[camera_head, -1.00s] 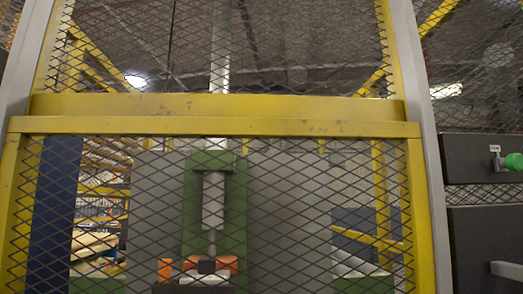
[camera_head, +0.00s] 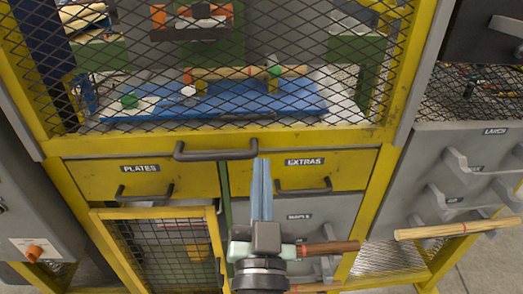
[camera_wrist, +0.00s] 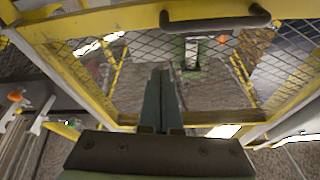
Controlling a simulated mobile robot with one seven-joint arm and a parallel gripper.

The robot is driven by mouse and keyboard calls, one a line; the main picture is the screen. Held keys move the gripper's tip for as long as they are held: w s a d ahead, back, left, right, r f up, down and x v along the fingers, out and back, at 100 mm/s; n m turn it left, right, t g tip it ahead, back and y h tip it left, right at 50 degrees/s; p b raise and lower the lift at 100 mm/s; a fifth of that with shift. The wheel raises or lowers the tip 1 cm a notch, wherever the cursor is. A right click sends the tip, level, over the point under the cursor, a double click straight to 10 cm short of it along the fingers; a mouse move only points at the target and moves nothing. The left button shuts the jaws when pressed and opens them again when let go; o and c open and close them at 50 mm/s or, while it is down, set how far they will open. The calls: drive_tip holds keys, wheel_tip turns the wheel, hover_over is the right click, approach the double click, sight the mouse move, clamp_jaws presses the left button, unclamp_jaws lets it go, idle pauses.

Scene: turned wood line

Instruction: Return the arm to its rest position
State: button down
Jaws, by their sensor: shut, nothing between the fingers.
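My gripper (camera_head: 261,190) shows at the lower middle of the head view, its two long blue-grey fingers shut together and empty. It points up the picture, in front of the yellow cabinet front between the drawer labelled PLATES (camera_head: 120,180) and the drawer labelled EXTRAS (camera_head: 345,172). In the wrist view the fingers (camera_wrist: 161,95) also lie together, with a dark bar handle (camera_wrist: 215,21) beyond them near the top. Whether the fingers touch the cabinet cannot be told.
A mesh guard (camera_head: 300,40) with a dark handle (camera_head: 215,152) closes off a blue bed holding a turned wood piece (camera_head: 235,73). Wooden rods (camera_head: 455,228) stick out at the right near a grey drawer unit marked LARCH (camera_head: 470,150).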

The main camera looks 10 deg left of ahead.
drive_tip(key=shift+v, duration=1.35)
drive_tip(key=s+d+r+t+h, duration=0.2)
drive_tip(key=r, duration=0.8)
drive_tip(key=s+d+r+t+h, duration=0.1)
drive_tip(key=s+d+r+t, duration=0.15)
drive_tip(key=r, duration=0.85)
drive_tip(key=s+d+r+t+h, duration=0.2)
drive_tip(key=d+r, duration=0.1)
drive_tip(key=r, duration=0.7)
wheel_tip(320, 180, up, 28)
drive_tip(key=p, duration=2.7)
drive_tip(key=shift+w+a+g, duration=0.15)
drive_tip(key=shift+a+g, duration=0.1)
